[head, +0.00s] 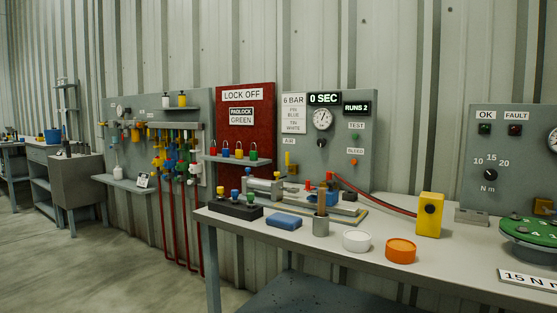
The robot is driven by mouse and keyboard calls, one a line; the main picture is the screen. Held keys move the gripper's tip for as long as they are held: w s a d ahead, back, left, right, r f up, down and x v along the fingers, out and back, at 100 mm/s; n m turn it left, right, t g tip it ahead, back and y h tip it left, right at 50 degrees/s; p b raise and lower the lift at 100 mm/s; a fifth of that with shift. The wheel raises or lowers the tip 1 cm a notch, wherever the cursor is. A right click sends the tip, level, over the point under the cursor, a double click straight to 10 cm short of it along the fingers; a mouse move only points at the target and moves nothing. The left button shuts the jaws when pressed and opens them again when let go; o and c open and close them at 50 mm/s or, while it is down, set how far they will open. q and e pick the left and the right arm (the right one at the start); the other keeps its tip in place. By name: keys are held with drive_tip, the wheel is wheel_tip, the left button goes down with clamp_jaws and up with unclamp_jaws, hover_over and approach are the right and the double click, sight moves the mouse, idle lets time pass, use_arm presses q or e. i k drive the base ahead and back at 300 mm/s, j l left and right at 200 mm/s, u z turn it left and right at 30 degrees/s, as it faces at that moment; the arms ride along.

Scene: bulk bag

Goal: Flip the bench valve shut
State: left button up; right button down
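No part is labelled as the bench valve. A small yellow upright lever (288,159) stands by a brass-coloured fitting (293,170) below the AIR label, at the back of the bench (330,257). It may be the valve, but it is too small to tell for sure. Neither of my grippers is in the head view.
A green round plate (534,231) is at the right.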

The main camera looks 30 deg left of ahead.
sight(287, 154)
drive_tip(key=i+j, duration=0.1)
drive_tip(key=j, duration=0.3)
drive_tip(key=i+j, duration=0.15)
drive_tip(key=j, duration=0.25)
drive_tip(key=i+j, duration=0.1)
drive_tip(key=j, duration=0.3)
drive_tip(key=i+j, duration=0.15)
drive_tip(key=j, duration=0.3)
drive_tip(key=i+j, duration=0.1)
drive_tip(key=j, duration=0.3)
drive_tip(key=i+j, duration=0.15)
drive_tip(key=j, duration=0.25)
drive_tip(key=i+j, duration=0.1)
drive_tip(key=j, duration=0.3)
drive_tip(key=i+j, duration=0.15)
drive_tip(key=j, duration=0.25)
